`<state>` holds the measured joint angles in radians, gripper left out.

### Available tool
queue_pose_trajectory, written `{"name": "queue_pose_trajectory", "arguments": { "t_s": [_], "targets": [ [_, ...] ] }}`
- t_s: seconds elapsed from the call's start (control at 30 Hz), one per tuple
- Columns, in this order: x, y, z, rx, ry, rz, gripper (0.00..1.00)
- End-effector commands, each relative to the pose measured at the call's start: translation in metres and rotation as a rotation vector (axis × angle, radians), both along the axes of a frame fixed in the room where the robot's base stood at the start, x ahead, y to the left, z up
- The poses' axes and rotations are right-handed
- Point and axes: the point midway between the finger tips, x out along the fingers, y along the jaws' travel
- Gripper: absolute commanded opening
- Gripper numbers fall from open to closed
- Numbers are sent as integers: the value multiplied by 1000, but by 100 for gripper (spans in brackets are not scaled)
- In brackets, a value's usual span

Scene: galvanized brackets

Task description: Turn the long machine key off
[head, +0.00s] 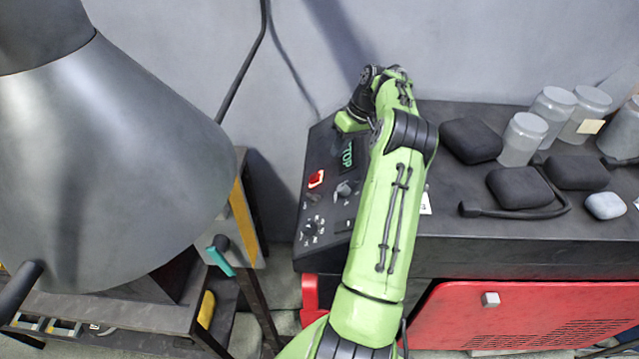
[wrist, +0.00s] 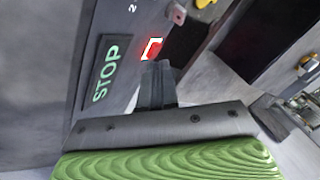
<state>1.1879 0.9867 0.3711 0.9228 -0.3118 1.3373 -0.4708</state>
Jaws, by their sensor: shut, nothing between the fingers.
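The dark control panel (head: 330,205) is at the left end of the bench. It carries a red lit switch (head: 316,179), a green STOP label (head: 348,153), a grey knob-like part (head: 345,188) and a round dial (head: 313,228). I cannot tell for sure which part is the long machine key. In the wrist view, my gripper (wrist: 158,68) is shut and empty, its tips just below the red lit switch (wrist: 152,48) in the picture and beside the STOP label (wrist: 103,72). I cannot tell whether it touches the panel. In the head view the fingertips are hidden.
Black pouches (head: 470,140), clear jars (head: 523,138) and a grey rounded object (head: 605,205) stand on the bench right of my arm. A red cabinet door (head: 500,312) is below. A big grey cone-shaped body (head: 110,160) and a cart (head: 110,305) are at left.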

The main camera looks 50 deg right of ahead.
Motion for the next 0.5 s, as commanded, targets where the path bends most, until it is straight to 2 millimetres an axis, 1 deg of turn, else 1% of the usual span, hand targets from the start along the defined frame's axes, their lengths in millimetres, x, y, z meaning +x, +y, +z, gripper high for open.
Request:
{"name": "queue_pose_trajectory", "arguments": {
  "t_s": [0.07, 0.17, 0.5],
  "targets": [
    [2, 2, -6, 0, -4, 11, 0],
    [5, 7, -22, 2, 1, 7, 0],
    [25, 28, -91, 4, 3, 4, 0]
  ]
}}
